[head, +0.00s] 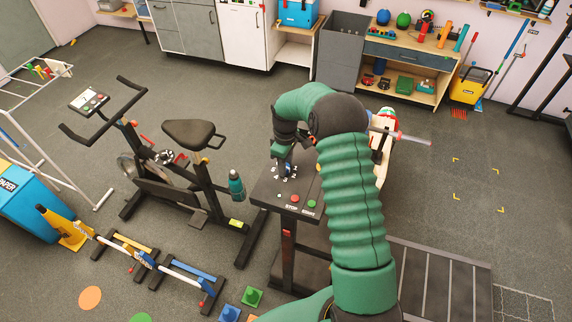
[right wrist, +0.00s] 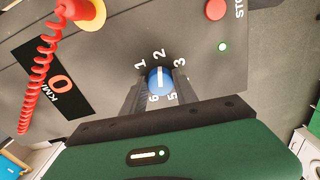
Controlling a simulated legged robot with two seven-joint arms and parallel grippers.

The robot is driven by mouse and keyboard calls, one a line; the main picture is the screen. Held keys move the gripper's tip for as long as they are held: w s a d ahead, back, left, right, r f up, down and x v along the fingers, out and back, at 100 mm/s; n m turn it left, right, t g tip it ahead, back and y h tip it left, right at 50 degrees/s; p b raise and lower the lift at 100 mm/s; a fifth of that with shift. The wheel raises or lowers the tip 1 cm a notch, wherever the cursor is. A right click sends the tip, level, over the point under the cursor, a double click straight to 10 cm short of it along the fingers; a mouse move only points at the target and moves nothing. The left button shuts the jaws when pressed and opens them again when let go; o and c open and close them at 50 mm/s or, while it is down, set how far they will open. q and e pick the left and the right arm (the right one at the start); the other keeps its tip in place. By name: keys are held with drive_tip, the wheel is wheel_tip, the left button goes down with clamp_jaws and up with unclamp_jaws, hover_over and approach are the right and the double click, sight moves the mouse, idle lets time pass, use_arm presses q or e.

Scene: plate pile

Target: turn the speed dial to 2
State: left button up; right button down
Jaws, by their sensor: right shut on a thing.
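The speed dial (right wrist: 160,81) is a blue round knob with a white line, on the dark console panel (right wrist: 120,45) of the treadmill. White numbers ring it; 1, 2, 3, 5 and 6 are readable in the right wrist view, and 4 is hidden there. The upper end of the white line points at the 2. My right gripper (right wrist: 160,90) is shut on the dial, one dark finger on each side. In the head view the right gripper (head: 285,160) comes down onto the console (head: 262,190), partly covering the dial. My left gripper is not in view.
A red button (right wrist: 215,9) and green light (right wrist: 222,47) lie right of the dial.

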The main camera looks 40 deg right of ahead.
drive_tip(key=shift+w+r, duration=0.15)
drive_tip(key=shift+w, duration=0.15)
drive_tip(key=c, duration=1.3)
unclamp_jaws()
drive_tip(key=shift+o, duration=1.8)
drive_tip(key=shift+w+f, duration=0.15)
drive_tip(key=shift+f, duration=0.1)
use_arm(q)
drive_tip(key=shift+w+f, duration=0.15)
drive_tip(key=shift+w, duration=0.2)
use_arm(e)
drive_tip(key=shift+r, duration=0.1)
drive_tip(key=shift+r, duration=0.35)
use_arm(q)
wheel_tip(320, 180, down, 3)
drive_tip(key=b, duration=0.3)
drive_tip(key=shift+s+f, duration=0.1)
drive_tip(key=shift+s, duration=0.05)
use_arm(e)
wheel_tip(320, 180, up, 16)
